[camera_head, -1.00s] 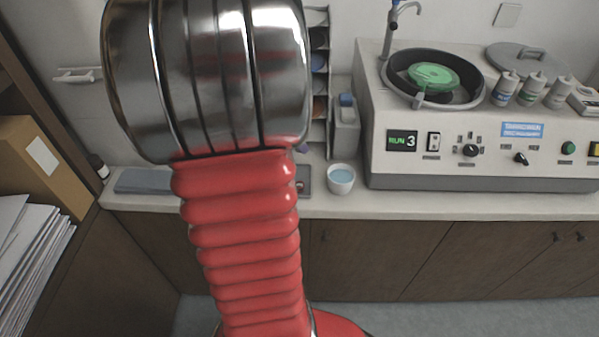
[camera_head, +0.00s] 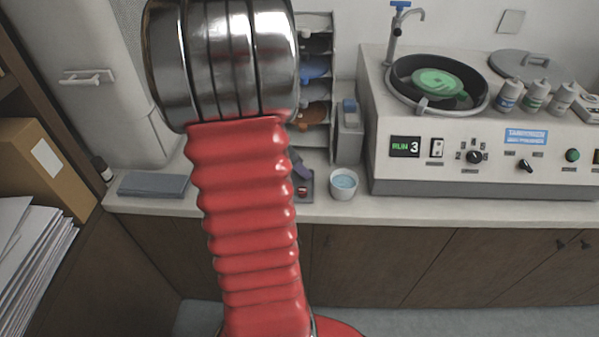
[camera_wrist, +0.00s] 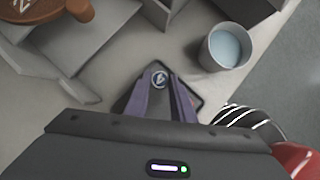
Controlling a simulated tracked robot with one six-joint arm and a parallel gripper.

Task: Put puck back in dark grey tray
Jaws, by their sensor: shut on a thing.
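My gripper (camera_wrist: 160,88) shows in the wrist view, its purple-grey fingers shut on a small round puck (camera_wrist: 160,78) with a pale mark on its face. The dark grey tray (camera_wrist: 199,99) lies on the counter below, partly hidden by the fingers; its corner shows to their right. I cannot tell whether the puck touches the tray. In the head view the tray (camera_head: 308,196) lies just left of the white cup, partly behind my arm.
A white cup of blue liquid (camera_head: 344,184) stands right beside the tray. A rack (camera_head: 331,75) with coloured discs stands behind; a brown disc (camera_wrist: 50,12) shows in the wrist view. The polishing machine (camera_head: 400,180) is right, a grey pad (camera_head: 153,186) left.

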